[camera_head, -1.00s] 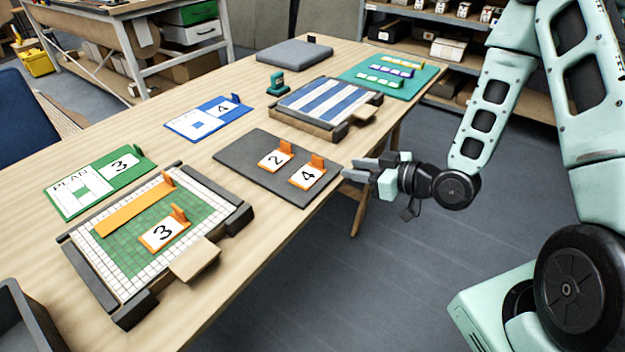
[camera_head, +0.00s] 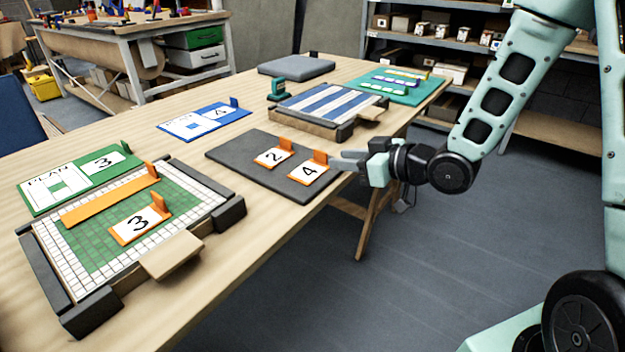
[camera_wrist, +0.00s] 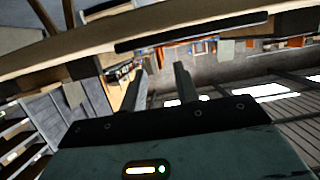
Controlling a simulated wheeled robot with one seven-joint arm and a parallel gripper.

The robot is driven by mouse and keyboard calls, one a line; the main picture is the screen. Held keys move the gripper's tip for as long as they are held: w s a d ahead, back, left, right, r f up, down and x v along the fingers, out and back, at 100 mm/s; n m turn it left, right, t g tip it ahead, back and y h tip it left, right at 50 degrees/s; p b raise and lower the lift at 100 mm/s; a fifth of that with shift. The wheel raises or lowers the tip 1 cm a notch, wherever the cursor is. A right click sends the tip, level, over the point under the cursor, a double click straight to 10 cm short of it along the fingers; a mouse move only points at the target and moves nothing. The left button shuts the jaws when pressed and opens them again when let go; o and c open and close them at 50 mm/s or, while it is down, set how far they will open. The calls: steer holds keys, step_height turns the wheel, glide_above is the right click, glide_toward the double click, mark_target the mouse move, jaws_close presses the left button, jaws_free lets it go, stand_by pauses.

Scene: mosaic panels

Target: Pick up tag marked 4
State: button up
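The orange tag marked 4 (camera_head: 309,172) lies on the dark grey mat (camera_head: 232,152), near the table's front edge. Its upright orange tab (camera_head: 321,158) stands at its far right corner. My gripper (camera_head: 338,160) is just right of this tag in the head view, its fingers pointing left toward the tab. In the wrist view the two fingers (camera_wrist: 160,85) are apart with nothing between them, and no tag shows there. Whether a fingertip touches the tab I cannot tell.
The orange tag marked 2 (camera_head: 272,156) lies left of the 4 on the same mat. A framed green mosaic panel (camera_head: 95,245) with a tag marked 3 (camera_head: 138,224) is at the front left. A blue-striped panel (camera_head: 325,105) stands behind the mat. A blue card (camera_head: 215,114) also bears a 4.

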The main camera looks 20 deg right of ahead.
mark_target(314, 160)
steer(key=x, duration=0.8)
steer(key=shift+w+a+r, duration=0.2)
steer(key=shift+w, duration=0.15)
jaws_close()
